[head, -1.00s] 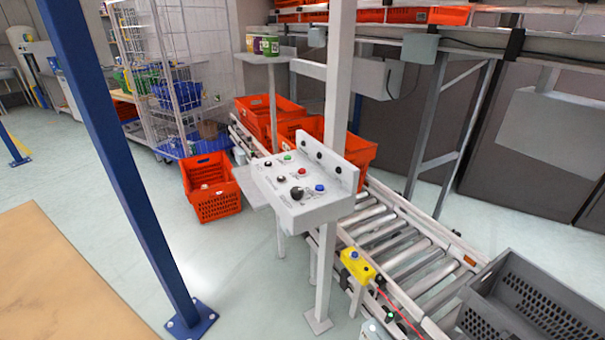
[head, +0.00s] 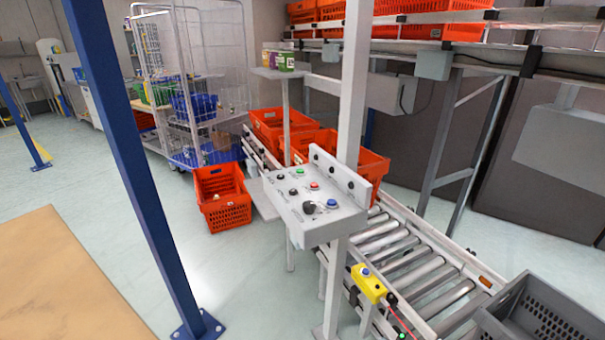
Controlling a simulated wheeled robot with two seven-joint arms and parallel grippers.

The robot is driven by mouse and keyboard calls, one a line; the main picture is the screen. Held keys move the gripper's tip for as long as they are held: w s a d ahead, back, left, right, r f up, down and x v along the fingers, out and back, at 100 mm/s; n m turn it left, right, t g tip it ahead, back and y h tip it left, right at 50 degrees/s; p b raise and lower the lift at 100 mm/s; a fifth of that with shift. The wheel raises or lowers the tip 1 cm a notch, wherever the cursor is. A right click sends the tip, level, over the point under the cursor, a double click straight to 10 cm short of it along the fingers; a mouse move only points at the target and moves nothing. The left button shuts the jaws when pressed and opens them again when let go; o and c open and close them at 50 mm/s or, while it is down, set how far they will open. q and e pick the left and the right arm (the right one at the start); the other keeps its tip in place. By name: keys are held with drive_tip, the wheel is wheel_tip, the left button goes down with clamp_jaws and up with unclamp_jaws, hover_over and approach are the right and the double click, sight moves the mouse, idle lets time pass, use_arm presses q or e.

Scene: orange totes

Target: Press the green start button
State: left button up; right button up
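The green start button (head: 299,171) is on the sloping top of a white control panel (head: 322,222), near its far end. On the same panel are a red button (head: 314,185), a blue button (head: 332,203) and a larger black knob (head: 309,207), with smaller black knobs beside them. The panel is fixed by a white post. Nothing covers the green button. Neither of my grippers is in view.
A roller conveyor (head: 432,270) runs behind the panel, with orange totes at its far end and a grey crate (head: 545,310) at right. A yellow box (head: 369,283) sits below the panel. A blue post (head: 135,165) and wooden tabletop (head: 60,280) stand at left. An orange tote (head: 222,217) is on the floor.

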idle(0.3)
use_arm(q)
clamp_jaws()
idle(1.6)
